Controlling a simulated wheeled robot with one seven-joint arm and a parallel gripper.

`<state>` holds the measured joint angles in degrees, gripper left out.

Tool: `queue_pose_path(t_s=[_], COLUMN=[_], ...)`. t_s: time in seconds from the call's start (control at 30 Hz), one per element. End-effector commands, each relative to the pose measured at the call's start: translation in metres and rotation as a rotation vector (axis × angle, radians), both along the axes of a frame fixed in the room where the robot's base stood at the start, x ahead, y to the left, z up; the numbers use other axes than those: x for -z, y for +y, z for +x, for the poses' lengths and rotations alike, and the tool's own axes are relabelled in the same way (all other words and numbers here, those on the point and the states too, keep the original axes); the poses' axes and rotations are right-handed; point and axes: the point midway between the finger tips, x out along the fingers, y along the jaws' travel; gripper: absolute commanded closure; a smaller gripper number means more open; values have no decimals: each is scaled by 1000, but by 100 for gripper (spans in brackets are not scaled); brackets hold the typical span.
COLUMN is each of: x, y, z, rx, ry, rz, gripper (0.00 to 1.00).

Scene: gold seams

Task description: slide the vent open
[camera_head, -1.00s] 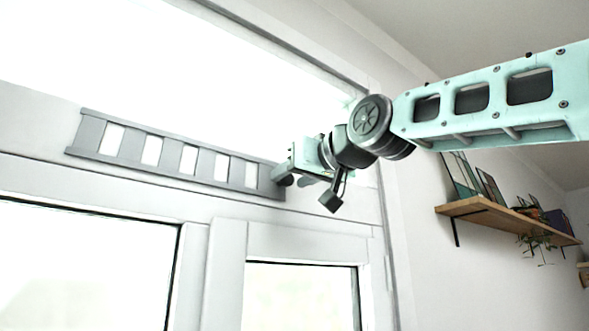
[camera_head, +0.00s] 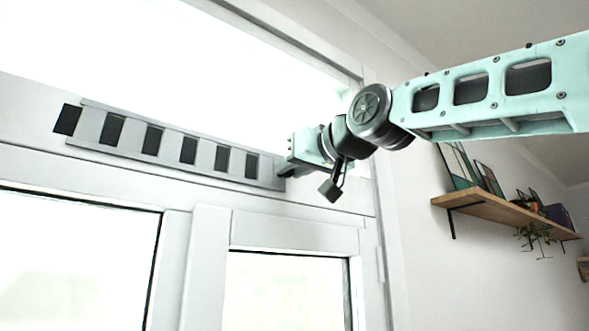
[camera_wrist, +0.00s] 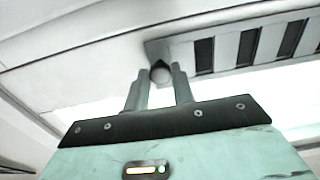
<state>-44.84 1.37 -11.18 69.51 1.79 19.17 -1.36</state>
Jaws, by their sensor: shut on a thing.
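The vent (camera_head: 133,137) is a long grey slotted strip on the white frame above the windows in the head view. Its several slots all show dark, and a dark piece (camera_head: 67,119) sticks out past its left end. In the wrist view the vent (camera_wrist: 227,50) runs off to the upper right. A small dark round knob (camera_wrist: 160,72) sits near its end there. My gripper (camera_wrist: 161,74) is shut on this knob, one finger on each side. In the head view my gripper (camera_head: 287,165) is at the vent's right end, and its fingertips and the knob are hard to make out.
A wooden shelf (camera_head: 490,207) with frames and a plant is on the wall to the right, below my arm. Bright window panes (camera_head: 80,260) lie below the vent, and a bright pane (camera_head: 180,70) is above it.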

Motion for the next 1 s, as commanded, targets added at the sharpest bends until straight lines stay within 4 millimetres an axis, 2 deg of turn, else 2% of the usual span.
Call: queue_pose_path(t_s=[0.1,0.13,0.2,0.47,0.63,0.77,1.0], x=[0,0,0,0,2,4,5], y=[-4,-4,-4,-3,-9,-23,-55], z=[2,2,2,1,-9,-28,-76], rx=[9,9,9,5,4,5,6], ry=[-1,-2,-1,-1,-2,-4,-5], rz=[-2,-2,-2,-2,0,1,1], gripper=[100,70,53,53,53,53,53])
